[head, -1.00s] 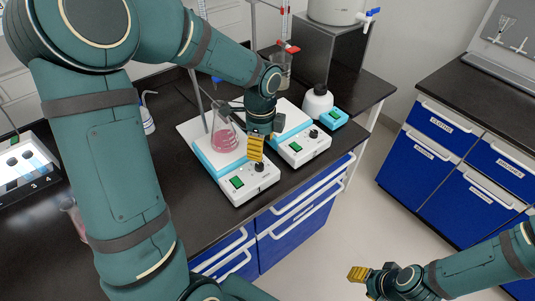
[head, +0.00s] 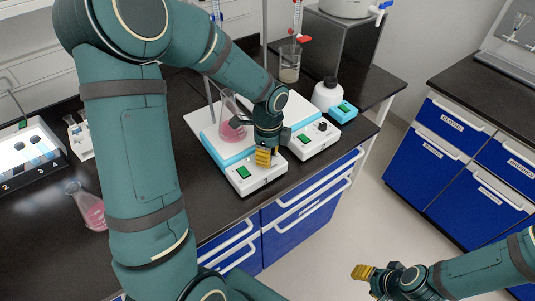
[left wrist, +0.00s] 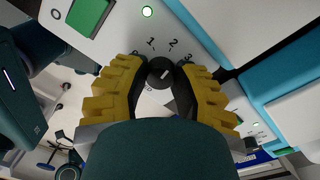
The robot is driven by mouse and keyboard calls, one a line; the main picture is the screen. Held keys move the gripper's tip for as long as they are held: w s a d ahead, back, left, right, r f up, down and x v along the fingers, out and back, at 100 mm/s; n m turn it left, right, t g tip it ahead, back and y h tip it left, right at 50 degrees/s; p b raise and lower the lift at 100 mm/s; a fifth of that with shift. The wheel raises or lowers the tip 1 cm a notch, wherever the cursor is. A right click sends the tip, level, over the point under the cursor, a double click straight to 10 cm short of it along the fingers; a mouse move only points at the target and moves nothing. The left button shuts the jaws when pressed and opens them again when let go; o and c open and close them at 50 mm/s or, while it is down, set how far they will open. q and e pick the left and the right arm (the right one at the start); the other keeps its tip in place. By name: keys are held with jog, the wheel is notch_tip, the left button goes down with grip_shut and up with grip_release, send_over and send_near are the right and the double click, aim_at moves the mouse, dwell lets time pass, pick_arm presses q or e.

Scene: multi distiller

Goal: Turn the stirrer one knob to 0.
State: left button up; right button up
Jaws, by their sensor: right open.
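The left-hand stirrer (head: 222,150) is white and blue and carries a flask of pink liquid (head: 232,127). My left gripper (head: 264,156) is at its front panel and hides its knob in the head view. In the left wrist view the round black knob (left wrist: 160,72) sits between the yellow-and-black fingers (left wrist: 160,80), which appear to touch both sides. Its white mark points up and right, roughly toward the 2. The 1, 2 and 3 are readable; the 0 is partly hidden. My right gripper (head: 364,272) is open and empty over the floor.
A second stirrer (head: 315,140) stands close on the right, with a white bottle (head: 327,94) behind it. A flask of pink liquid (head: 90,208) stands left of my left arm. The aisle floor (head: 345,225) is clear.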

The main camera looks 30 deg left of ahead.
pick_arm(q)
grip_shut()
jog(key=shift+n, duration=0.4)
jog(key=n, duration=0.3)
jog(key=shift+n, duration=0.3)
jog(key=n, duration=0.4)
jog(key=shift+n, duration=0.3)
jog(key=n, duration=0.4)
jog(key=shift+n+t, duration=0.3)
jog(key=shift+n, duration=2.2)
jog(key=shift+a, duration=0.1)
